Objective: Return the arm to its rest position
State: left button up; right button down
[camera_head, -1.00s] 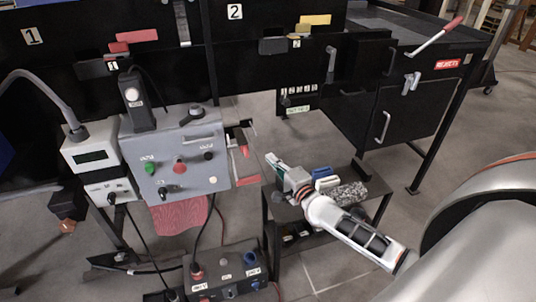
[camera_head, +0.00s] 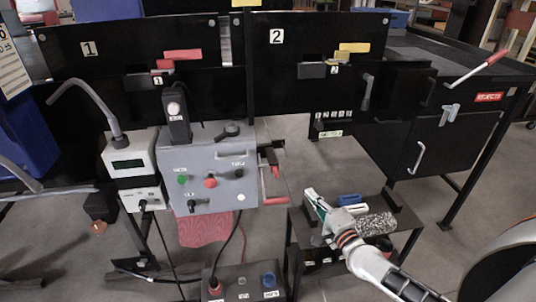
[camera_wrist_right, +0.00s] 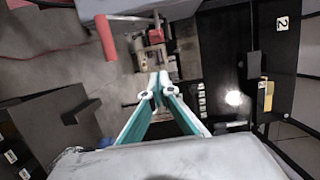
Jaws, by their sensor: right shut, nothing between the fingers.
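My right arm comes in from the lower right in the head view. Its gripper (camera_head: 317,205) is over the low black stand, beside the grey control box's right side. In the right wrist view the two teal-and-white fingers (camera_wrist_right: 158,86) meet at their tips, shut with nothing between them. My left gripper shows in neither view.
The grey control box (camera_head: 222,160) with buttons stands left of the gripper, with a red handle (camera_head: 274,200) on its right side. The low black stand (camera_head: 297,232) holds a blue item and a speckled block (camera_head: 376,226). The black reject cabinet (camera_head: 455,145) is behind at right. Floor is open between.

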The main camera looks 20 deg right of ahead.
jog(key=s+a+f+n+g+y, duration=0.1)
jog(key=s+a+f+n+y, duration=0.1)
jog(key=s+a+f+n, duration=0.35)
jog(key=s+a+f+n+g+y, duration=0.25)
jog(key=s+a+n, duration=0.25)
jog(key=a+n, duration=0.3)
jog(key=s+a+f+n+g+h, duration=0.1)
jog(key=s+a+f+n+g, duration=0.2)
jog(key=s+f+n, duration=0.6)
jog(key=s+a+f, duration=0.1)
jog(key=s+a, duration=0.1)
jog(key=s, duration=0.1)
jog(key=shift+s+g+h, duration=0.15)
jog(key=shift+g+h, duration=0.2)
